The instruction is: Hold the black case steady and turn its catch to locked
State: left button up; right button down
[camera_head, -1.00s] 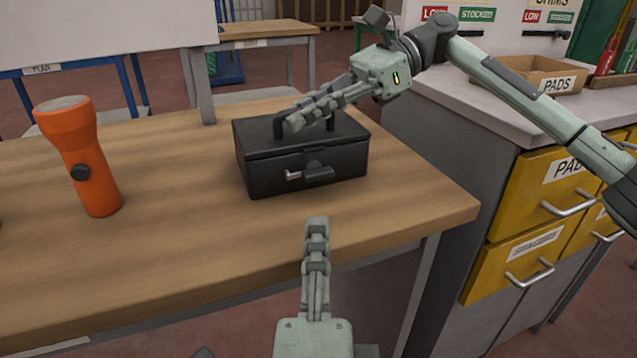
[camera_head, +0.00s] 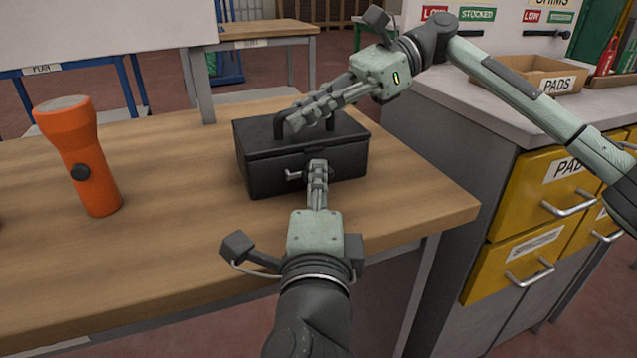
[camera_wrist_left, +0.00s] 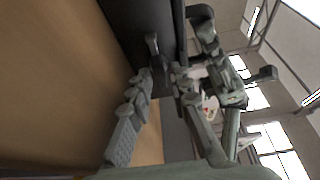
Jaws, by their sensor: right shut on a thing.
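The black case (camera_head: 265,172) sits upright on the wooden table. Its catch (camera_head: 293,174) is on the front face; a silver end shows left of my left fingers, which hide the rest. My right gripper (camera_head: 292,122) is shut on the case's top handle (camera_head: 280,124). My left gripper (camera_head: 317,168) is in front of the case at the catch. In the left wrist view its fingers (camera_wrist_left: 160,78) stand apart, with the dark catch (camera_wrist_left: 152,44) by the gap between their tips. I cannot tell whether they touch it.
An orange flashlight (camera_head: 82,160) stands on the table (camera_head: 180,235) to the left, clear of the case. A grey cabinet with yellow drawers (camera_head: 540,195) stands to the right, with a cardboard pads box (camera_head: 545,78) on top. Table front is free left of my left arm.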

pick_arm(q)
grip_shut()
jog(key=shift+m, duration=0.3)
jog(key=m, duration=0.1)
jog(key=m+g, duration=0.1)
jog(key=m, duration=0.1)
jog(key=shift+r+g+y, duration=0.2)
jog(key=shift+g+y, duration=0.1)
jog(key=shift+y, duration=0.1)
jog(key=m, duration=0.1)
jog(key=m+g+y, duration=0.1)
jog(key=m, duration=0.1)
jog(key=shift+d+r+m, duration=0.15)
jog(key=shift+r+m, duration=0.05)
jog(key=shift+m, duration=0.1)
jog(key=m+g+y, duration=0.1)
jog(key=m, duration=0.1)
jog(key=m+y, duration=0.1)
jog(key=shift+d+m+g, duration=0.2)
jog(key=shift+m+g, duration=0.2)
jog(key=shift+w+d+m+g+y, duration=0.1)
jog(key=shift+m+g+y, duration=0.3)
jog(key=shift+m+y, duration=0.7)
jog(key=shift+m, duration=0.3)
